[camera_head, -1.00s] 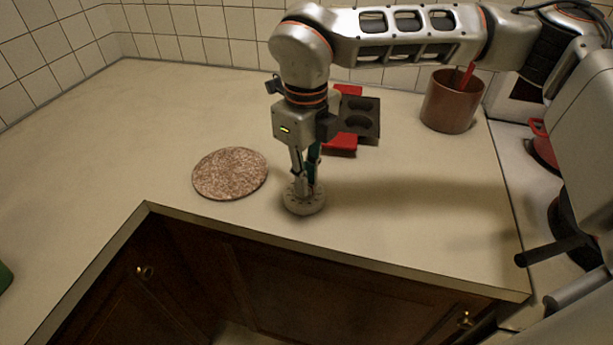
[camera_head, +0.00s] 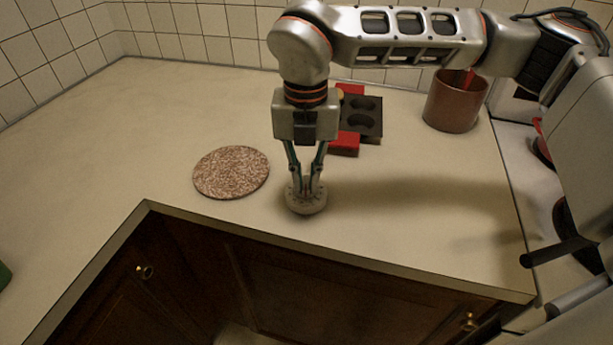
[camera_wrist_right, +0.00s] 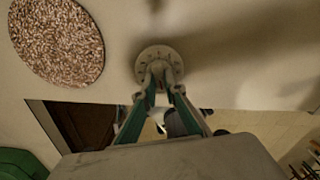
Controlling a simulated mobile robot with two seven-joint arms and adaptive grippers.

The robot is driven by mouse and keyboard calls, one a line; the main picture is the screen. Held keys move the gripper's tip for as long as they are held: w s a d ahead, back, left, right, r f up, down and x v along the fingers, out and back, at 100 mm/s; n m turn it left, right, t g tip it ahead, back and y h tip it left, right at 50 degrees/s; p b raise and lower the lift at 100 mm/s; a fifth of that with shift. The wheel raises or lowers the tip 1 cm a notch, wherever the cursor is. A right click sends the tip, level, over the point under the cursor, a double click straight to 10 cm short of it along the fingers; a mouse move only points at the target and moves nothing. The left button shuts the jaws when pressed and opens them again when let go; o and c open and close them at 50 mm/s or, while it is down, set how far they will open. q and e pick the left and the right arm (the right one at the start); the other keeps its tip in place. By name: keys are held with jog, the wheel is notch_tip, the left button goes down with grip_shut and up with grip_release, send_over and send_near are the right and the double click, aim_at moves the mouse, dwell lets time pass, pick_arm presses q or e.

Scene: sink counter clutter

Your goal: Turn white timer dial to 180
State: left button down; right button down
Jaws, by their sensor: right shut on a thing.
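The white timer (camera_head: 306,203) is a round disc with dark marks around its face, lying on the counter near its front edge. It also shows in the right wrist view (camera_wrist_right: 159,58). My right gripper (camera_head: 306,190) points straight down over it, and its fingers are shut on the dial at the timer's centre. In the right wrist view the fingertips (camera_wrist_right: 158,72) close together on the dial. The fingers hide most of the dial, and I cannot read its setting. My left gripper is not in view.
A round speckled mat (camera_head: 231,172) lies left of the timer. Behind my right gripper are a dark muffin tin (camera_head: 366,117) and a red object (camera_head: 345,144). A brown pot (camera_head: 455,102) stands at the back right. The counter's front edge (camera_head: 330,257) is close below the timer.

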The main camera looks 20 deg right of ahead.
aim_at(305, 184)
jog(key=shift+m, duration=1)
jog(key=c, duration=2.1)
grip_release()
jog(key=shift+r, duration=0.1)
notch_tip(305, 184, up, 12)
jog(key=shift+f, duration=0.1)
jog(key=shift+a, duration=0.1)
